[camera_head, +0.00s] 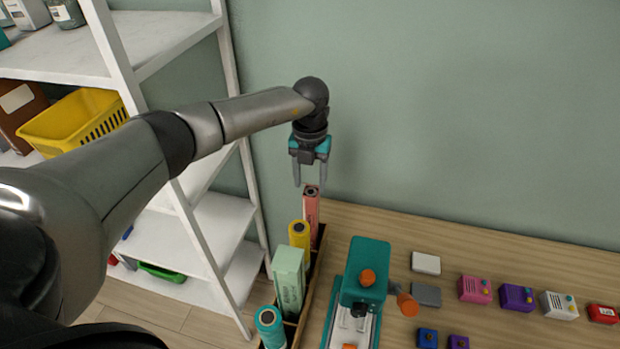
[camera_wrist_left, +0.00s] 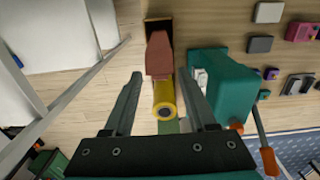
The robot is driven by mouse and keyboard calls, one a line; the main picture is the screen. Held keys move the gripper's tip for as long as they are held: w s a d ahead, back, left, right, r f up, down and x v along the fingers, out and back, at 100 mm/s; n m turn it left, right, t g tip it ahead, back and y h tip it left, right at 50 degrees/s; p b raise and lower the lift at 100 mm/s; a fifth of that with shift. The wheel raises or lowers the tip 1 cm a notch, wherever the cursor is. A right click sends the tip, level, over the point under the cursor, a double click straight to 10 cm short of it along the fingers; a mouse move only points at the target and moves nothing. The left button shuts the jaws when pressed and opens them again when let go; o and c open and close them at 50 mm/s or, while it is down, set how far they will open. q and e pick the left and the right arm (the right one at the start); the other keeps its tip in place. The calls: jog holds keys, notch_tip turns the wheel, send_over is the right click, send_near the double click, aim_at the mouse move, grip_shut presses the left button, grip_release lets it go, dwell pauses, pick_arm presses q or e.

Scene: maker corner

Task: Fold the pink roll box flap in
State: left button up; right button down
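The pink roll box (camera_head: 311,208) stands upright at the back end of a brown tray, with the dark end of a roll showing at its top. It also shows in the left wrist view (camera_wrist_left: 159,55), partly overlapping the yellow roll. My left gripper (camera_head: 310,184) is just above the pink box, pointing down. Its fingers are apart and nothing is between them; in the left wrist view the open fingers (camera_wrist_left: 160,80) stand to either side of the box and yellow roll. I cannot make out the flap clearly. My right gripper is not in view.
A yellow roll (camera_head: 299,236), a pale green box (camera_head: 289,279) and a teal roll (camera_head: 270,326) stand in the brown tray (camera_head: 311,285) in front. A teal machine (camera_head: 366,275) is close on the right. A white shelf (camera_head: 200,235) stands left; small boxes lie right.

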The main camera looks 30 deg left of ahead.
pick_arm(q)
grip_shut()
jog(key=shift+s+t+p, duration=0.25)
jog(key=shift+t+p, duration=0.25)
jog(key=shift+p, duration=0.1)
jog(key=shift+s+f+t+y, duration=0.2)
jog(key=shift+f+t+y, duration=0.1)
jog(key=shift+t, duration=0.2)
jog(key=shift+s+d+f+t, duration=0.1)
jog(key=shift+s+f+t, duration=0.15)
jog(key=shift+t, duration=0.25)
jog(key=shift+s+d+f+t, duration=0.1)
jog(key=shift+t, duration=0.4)
jog(key=shift+o, duration=1.7)
grip_release()
